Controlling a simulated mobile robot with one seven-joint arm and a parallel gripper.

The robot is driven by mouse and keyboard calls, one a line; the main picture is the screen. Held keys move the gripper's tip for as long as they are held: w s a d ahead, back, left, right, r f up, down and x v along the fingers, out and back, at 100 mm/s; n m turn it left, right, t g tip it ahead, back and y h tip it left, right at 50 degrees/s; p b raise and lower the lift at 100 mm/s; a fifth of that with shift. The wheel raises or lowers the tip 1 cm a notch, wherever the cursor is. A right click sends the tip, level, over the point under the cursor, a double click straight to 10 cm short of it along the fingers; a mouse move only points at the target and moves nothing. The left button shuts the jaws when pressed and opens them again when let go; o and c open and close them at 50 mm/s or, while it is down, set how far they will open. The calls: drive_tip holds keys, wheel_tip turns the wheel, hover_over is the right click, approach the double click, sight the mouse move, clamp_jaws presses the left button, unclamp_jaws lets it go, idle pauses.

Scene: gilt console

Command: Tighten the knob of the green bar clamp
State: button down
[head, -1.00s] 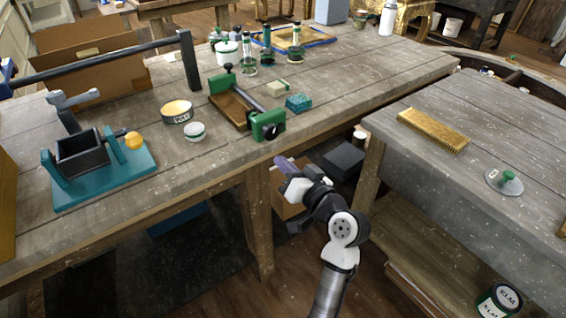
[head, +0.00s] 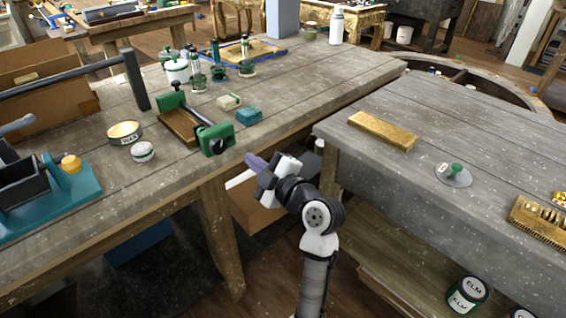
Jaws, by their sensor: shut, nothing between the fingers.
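The green bar clamp (head: 219,138) lies on the long wooden bench, close to its front edge. Its dark bar runs back to a smaller green end beside a brown wooden piece (head: 180,126). A dark round knob (head: 216,146) shows on the front of the near green block. My gripper (head: 244,171) is shut and empty, just off the bench's front edge. It is below and to the right of the knob in the picture, apart from the clamp. How far the knob is screwed in cannot be seen.
A cream tin (head: 125,133), a small white-lidded jar (head: 143,152) and a teal block (head: 249,115) stand near the clamp. A teal-based tool (head: 60,205) is at the left. A second bench (head: 440,150) with a gold brush (head: 383,131) stands at the right.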

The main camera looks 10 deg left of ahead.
sight(218, 146)
drive_tip(key=shift+n, duration=0.7)
drive_tip(key=shift+x, duration=3.45)
drive_tip(key=shift+w+d, duration=0.1)
drive_tip(key=shift+s+a+r, duration=0.15)
drive_tip(key=shift+s+a, duration=0.2)
drive_tip(key=shift+s+a+b, duration=0.1)
drive_tip(key=shift+a+b, duration=0.05)
drive_tip(key=shift+b, duration=0.45)
drive_tip(key=shift+s+a+f+b, duration=0.2)
drive_tip(key=shift+f+b, duration=0.25)
drive_tip(key=shift+b, duration=1.35)
drive_tip(key=shift+w+d+f+b, duration=0.2)
drive_tip(key=shift+f+b, duration=0.05)
drive_tip(key=shift+b, duration=0.35)
